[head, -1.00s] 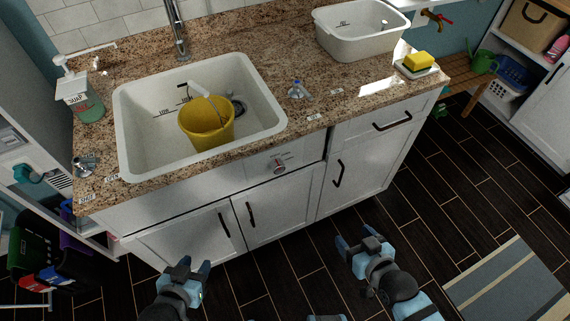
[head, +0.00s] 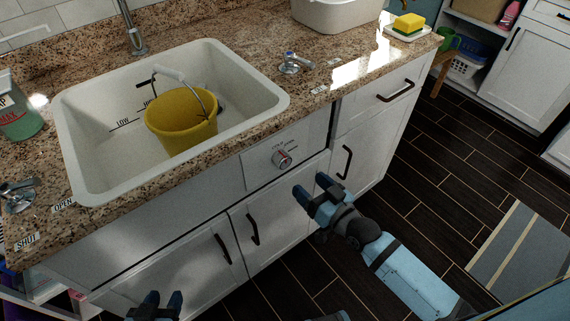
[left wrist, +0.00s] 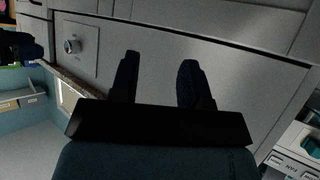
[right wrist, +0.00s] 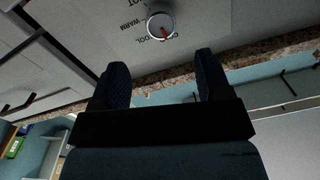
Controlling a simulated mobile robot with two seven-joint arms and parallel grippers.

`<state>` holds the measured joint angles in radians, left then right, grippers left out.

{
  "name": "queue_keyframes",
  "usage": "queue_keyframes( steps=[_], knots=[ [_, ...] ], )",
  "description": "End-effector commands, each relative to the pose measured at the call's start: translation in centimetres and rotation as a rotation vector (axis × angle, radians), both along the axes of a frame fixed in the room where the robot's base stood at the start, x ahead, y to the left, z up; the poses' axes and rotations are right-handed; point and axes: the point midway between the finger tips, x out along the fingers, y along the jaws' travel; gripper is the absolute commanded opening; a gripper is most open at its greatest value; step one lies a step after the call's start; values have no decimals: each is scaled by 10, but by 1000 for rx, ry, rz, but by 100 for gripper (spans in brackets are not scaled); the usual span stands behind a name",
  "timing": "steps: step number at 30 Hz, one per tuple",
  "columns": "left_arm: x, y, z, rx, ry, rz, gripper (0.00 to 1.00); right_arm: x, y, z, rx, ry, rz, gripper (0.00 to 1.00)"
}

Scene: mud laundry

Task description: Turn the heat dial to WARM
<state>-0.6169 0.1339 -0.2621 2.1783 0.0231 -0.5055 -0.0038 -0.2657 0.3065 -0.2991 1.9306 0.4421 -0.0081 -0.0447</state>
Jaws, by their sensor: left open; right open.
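The heat dial (head: 281,159) is a small round silver knob on the white panel below the counter edge. In the right wrist view the dial (right wrist: 160,24) has a red pointer turned toward the lower edge, near COOL; WARM and HOT lie further round. I cannot tell its exact setting. My right gripper (head: 310,185) is open and empty, a little below and right of the dial, apart from it. My left gripper (head: 163,298) is open and empty, low in front of the cabinet doors. The dial also shows in the left wrist view (left wrist: 72,46).
Above the panel is a granite counter (head: 235,150) with a white sink (head: 85,150) holding a yellow bucket (head: 180,128). Black door handles (head: 252,226) stick out below. A tap knob (head: 292,62) stands on the counter.

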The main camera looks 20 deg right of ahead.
Motion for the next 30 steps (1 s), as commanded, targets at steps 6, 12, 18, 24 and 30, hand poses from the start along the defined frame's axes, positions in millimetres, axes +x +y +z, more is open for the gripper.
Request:
queue_keyframes(
  steps=[6,12,18,24,30],
  knots=[
    [1,0,-1,-7,-12,1,43,46,18,-1,3,-2,-1,71],
    [3,0,1,-10,-22,1,43,76,30,0,3,-1,0,71],
    [3,1,-1,-11,-21,0,43,88,36,0,1,0,0,71],
    [3,1,0,-11,-22,0,43,89,36,0,1,1,0,71],
    [3,1,0,-11,-22,0,43,89,36,0,1,1,0,45]
  ],
)
